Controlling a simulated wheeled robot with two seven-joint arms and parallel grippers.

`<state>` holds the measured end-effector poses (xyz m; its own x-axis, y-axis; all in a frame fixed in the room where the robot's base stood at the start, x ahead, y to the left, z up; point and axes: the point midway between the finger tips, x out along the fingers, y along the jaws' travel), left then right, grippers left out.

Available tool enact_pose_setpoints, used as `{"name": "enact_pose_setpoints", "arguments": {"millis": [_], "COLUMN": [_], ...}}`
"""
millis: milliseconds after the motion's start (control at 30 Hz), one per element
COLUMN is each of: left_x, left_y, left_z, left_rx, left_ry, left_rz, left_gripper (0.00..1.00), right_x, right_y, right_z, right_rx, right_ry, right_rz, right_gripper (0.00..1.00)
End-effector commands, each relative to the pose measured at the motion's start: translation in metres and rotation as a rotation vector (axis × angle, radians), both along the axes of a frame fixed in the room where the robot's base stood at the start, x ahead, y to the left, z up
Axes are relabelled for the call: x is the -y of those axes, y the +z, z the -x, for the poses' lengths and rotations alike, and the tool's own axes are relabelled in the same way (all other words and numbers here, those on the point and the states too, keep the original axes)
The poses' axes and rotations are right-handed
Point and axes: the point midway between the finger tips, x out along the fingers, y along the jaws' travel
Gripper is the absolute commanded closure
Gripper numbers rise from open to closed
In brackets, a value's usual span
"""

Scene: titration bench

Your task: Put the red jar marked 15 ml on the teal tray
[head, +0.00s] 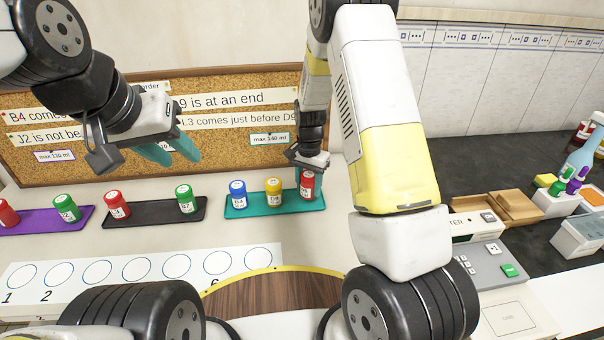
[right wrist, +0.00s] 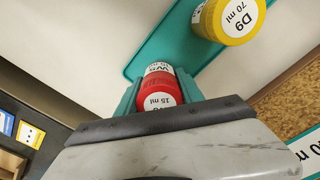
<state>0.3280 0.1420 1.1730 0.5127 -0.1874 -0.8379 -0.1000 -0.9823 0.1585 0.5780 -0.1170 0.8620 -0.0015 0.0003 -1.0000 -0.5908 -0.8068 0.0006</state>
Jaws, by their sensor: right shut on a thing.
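The red jar (head: 307,186) with a white label is in the jaws of my right gripper (head: 307,165), at the right end of the teal tray (head: 285,208). In the right wrist view its red lid (right wrist: 158,95) reads 15 ml, and teal fingers lie on both sides of it. It looks upright; I cannot tell whether its base touches the tray. A blue jar (head: 238,194) and a yellow jar (head: 273,191) stand on the same tray to its left. My left gripper (head: 172,150) is raised before the cork board, fingers apart and empty.
A black tray (head: 155,210) with a red and a green jar and a purple tray (head: 40,222) with similar jars stand to the left. Behind is a cork board (head: 225,105) with notes. Instruments (head: 485,260) and bottles stand at right.

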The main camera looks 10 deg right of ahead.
Motion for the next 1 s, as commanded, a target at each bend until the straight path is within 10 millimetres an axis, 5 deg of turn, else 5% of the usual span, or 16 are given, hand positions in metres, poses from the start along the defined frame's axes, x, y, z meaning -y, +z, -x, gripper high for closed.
{"name": "enact_pose_setpoints", "arguments": {"millis": [100,467,500,567,1000], "left_x": [0.0,0.0,0.0,0.0,0.0], "left_y": [0.0,0.0,0.0,0.0,0.0], "left_z": [0.0,0.0,0.0,0.0,0.0], "left_rx": [0.0,0.0,0.0,0.0,0.0], "left_ry": [0.0,0.0,0.0,0.0,0.0], "left_rz": [0.0,0.0,0.0,0.0,0.0], "left_gripper": [0.64,0.64,0.64,0.64,0.64], "right_x": [0.0003,0.0001,0.0,0.0,-0.0002], "right_y": [-0.0148,-0.0188,-0.0182,-0.0181,-0.0094], "right_z": [-0.0002,0.0,-0.0002,-0.0002,-0.0011], "right_rx": [0.0,0.001,0.001,0.001,0.005], "right_ry": [-0.001,0.0,0.0,0.0,0.001], "right_rz": [0.0,0.001,0.0,0.0,0.0], "right_gripper": [0.95,0.95,0.48,0.36,0.34]}}
